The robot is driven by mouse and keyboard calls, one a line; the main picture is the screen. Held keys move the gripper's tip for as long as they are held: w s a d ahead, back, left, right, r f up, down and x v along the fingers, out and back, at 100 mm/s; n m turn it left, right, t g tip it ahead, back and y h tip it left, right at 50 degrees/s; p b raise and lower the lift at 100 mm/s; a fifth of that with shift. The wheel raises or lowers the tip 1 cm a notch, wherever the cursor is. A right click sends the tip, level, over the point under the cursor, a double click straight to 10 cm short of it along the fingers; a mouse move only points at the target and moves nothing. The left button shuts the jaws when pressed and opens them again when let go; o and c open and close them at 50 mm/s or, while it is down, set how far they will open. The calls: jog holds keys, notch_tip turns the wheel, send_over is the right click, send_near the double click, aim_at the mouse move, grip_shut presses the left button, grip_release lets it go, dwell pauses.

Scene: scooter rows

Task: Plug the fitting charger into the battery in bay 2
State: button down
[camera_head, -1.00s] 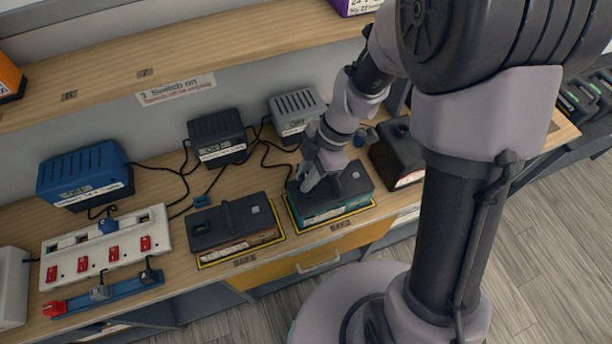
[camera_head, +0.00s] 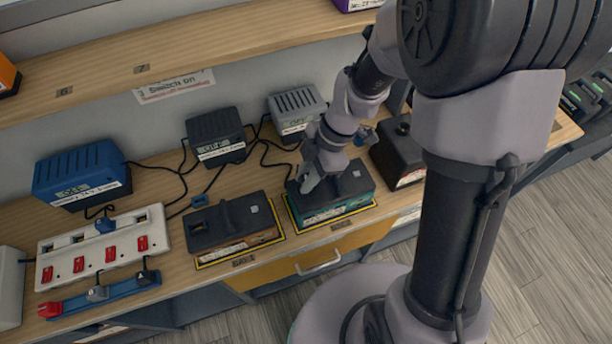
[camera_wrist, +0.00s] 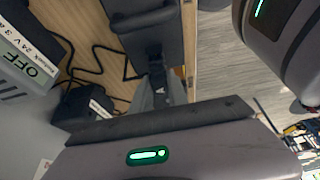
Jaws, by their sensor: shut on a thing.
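The teal battery (camera_head: 330,210) with a dark top stands in a yellow-outlined bay at the middle of the bench; its bay tag is too small to read surely. My gripper (camera_head: 308,184) is low at the left end of this battery's top. It is shut on a small grey plug (camera_wrist: 157,92), mostly hidden between the fingers; I cannot tell if it is seated. The grey charger (camera_head: 297,112) stands behind and reads OFF; in the wrist view it is at the left (camera_wrist: 22,52). A black charger (camera_head: 217,137) and a blue charger (camera_head: 83,178) stand further left, also reading OFF.
A brown battery (camera_head: 235,228) sits in the bay to the left, and a black box (camera_head: 398,155) stands to the right. A white power strip (camera_head: 105,240) and a blue plug holder (camera_head: 118,288) lie at the left. Black cables run behind the batteries. A shelf (camera_head: 200,50) hangs above.

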jog(key=shift+f+b, duration=0.4)
jog(key=shift+b, duration=0.05)
jog(key=c, duration=1.2)
grip_release()
jog(key=p+v, duration=0.6)
jog(key=v, duration=1.1)
jog(key=shift+d+r, duration=0.15)
jog(key=shift+d, duration=0.05)
